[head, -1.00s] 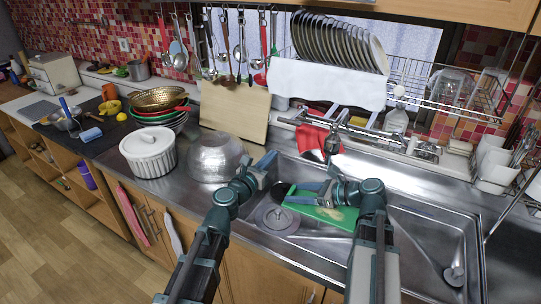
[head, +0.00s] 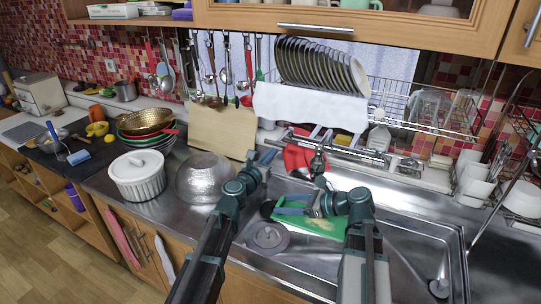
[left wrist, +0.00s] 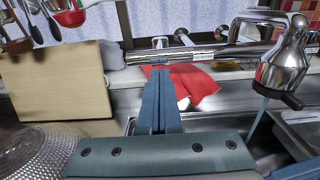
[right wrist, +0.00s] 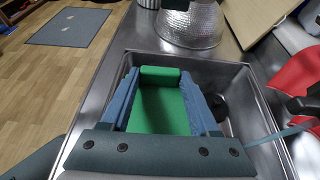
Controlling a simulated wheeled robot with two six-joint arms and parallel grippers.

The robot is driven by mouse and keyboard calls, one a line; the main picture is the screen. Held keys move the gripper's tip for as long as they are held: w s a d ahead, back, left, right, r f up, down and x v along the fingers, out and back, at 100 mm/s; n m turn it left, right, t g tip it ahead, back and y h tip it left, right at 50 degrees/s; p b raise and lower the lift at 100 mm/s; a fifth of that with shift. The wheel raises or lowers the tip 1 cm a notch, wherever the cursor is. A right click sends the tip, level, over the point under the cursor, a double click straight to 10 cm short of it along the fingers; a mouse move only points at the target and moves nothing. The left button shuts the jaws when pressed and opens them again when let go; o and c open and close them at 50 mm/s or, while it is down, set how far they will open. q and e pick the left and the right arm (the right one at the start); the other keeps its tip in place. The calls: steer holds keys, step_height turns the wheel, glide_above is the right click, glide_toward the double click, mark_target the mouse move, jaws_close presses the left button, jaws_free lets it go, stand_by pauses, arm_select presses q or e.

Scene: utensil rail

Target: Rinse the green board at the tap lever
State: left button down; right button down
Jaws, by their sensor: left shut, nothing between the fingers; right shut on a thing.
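The green board (head: 318,226) is held over the sink, below and near the tap spout (head: 318,164). My right gripper (head: 288,204) is shut on the board; in the right wrist view the board (right wrist: 160,108) lies between its fingers. My left gripper (head: 268,158) is shut and empty in front of the back ledge, left of the tap. The left wrist view shows its closed fingers (left wrist: 160,95) before a red cloth (left wrist: 195,88), with the chrome tap (left wrist: 285,62) to the right. A thin pale blue streak, apparently water, hangs below the spout. I cannot single out the lever clearly.
The sink (head: 405,245) holds a grey round lid-like item (head: 268,237). A metal bowl (head: 205,178), white pot (head: 138,177) and cutting board (head: 222,130) stand left. A plate rack and hanging utensils are above. The sink's right part is mostly free.

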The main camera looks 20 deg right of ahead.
steer(key=shift+r+p, duration=0.8)
steer(key=shift+p, duration=0.05)
steer(key=shift+f, duration=0.1)
steer(key=shift+f+b, duration=0.15)
steer(key=shift+b, duration=0.15)
